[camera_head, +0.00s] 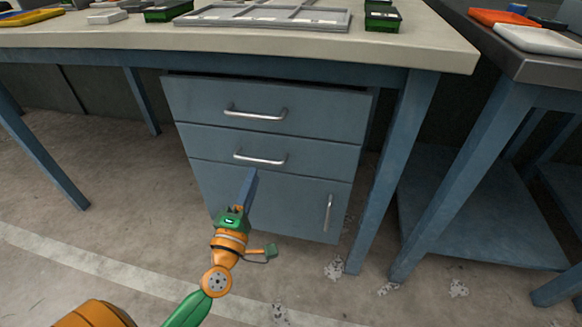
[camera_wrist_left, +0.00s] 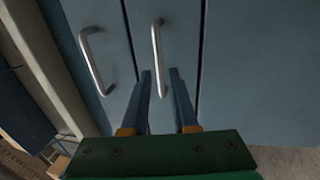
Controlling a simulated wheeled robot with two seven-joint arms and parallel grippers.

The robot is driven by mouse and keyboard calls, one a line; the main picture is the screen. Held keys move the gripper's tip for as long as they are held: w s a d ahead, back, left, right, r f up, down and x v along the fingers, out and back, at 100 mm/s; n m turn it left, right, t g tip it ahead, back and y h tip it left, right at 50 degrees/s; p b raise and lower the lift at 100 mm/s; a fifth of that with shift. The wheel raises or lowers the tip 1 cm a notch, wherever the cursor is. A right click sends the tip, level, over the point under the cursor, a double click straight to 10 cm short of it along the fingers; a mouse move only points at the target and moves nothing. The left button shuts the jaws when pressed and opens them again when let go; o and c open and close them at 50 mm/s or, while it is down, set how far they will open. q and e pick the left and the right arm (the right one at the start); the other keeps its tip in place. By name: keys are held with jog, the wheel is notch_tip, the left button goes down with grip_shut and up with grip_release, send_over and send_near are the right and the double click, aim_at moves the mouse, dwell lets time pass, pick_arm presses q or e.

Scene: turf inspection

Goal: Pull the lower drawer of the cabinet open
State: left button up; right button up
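The blue-grey cabinet (camera_head: 188,100) stands under the workbench, with two drawers above a door. The lower drawer (camera_head: 320,155) is closed, flush with the front, and has a silver bar handle (camera_head: 262,159). My left gripper (camera_head: 250,174) is just in front of the cabinet, at or slightly below this handle. In the left wrist view the two blue fingers (camera_wrist_left: 160,72) are apart, and the lower drawer's handle (camera_wrist_left: 156,42) lines up with the gap between them. I cannot tell whether they touch it. My right gripper is not in view.
The upper drawer's handle (camera_head: 256,114) is above; the door has an upright handle (camera_head: 329,213). Workbench legs (camera_head: 395,170) stand on both sides of the cabinet. The floor (camera_head: 130,200) before it is open. A second bench (camera_head: 545,70) is at right.

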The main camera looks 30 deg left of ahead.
aim_at(258, 159)
pick_arm(q)
jog(key=x, duration=0.6)
jog(key=shift+w+a+r, duration=0.1)
jog(key=shift+a, duration=0.2)
grip_shut()
dwell(1.0)
